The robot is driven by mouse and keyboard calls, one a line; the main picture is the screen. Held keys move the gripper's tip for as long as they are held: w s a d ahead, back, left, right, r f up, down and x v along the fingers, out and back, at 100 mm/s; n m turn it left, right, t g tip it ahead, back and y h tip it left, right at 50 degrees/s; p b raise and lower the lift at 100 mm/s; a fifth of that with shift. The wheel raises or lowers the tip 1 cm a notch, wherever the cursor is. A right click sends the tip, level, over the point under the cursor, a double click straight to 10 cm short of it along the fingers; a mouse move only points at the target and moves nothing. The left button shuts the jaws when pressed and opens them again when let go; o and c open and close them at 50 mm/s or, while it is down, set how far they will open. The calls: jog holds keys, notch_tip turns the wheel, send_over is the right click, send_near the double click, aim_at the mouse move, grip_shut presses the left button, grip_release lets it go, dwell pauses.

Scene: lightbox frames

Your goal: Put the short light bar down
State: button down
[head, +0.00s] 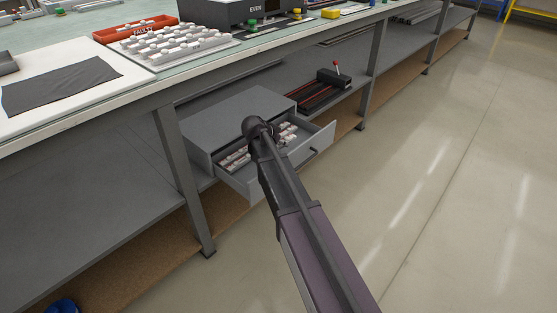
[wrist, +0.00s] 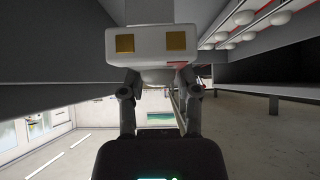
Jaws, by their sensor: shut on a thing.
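In the wrist view my gripper (wrist: 159,78) is shut on the short light bar (wrist: 151,42). The bar's white end with two square gold contacts faces the camera; its far length is hidden. In the head view my arm reaches over the open grey drawer (head: 316,148) under the workbench. My arm's end covers the gripper and the held bar there. Several white light bars (head: 289,134) lie in the drawer. Bars with white domes (wrist: 250,30) also show at the upper right of the wrist view. I cannot tell whether the held bar touches the drawer.
The drawer's grey cabinet (head: 215,118) stands on the lower shelf (head: 95,185), near a bench leg (head: 180,170). A black and red device (head: 325,92) with a red-knobbed lever is behind it. On the bench are a tray of white parts (head: 180,42) and a red bin (head: 136,28). Floor at right is clear.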

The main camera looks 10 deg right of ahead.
jog(key=shift+f+b, duration=0.75)
jog(key=shift+f, duration=0.4)
jog(key=shift+f+b, duration=1.9)
jog(key=shift+f, duration=0.1)
jog(key=shift+c, duration=1.7)
grip_release()
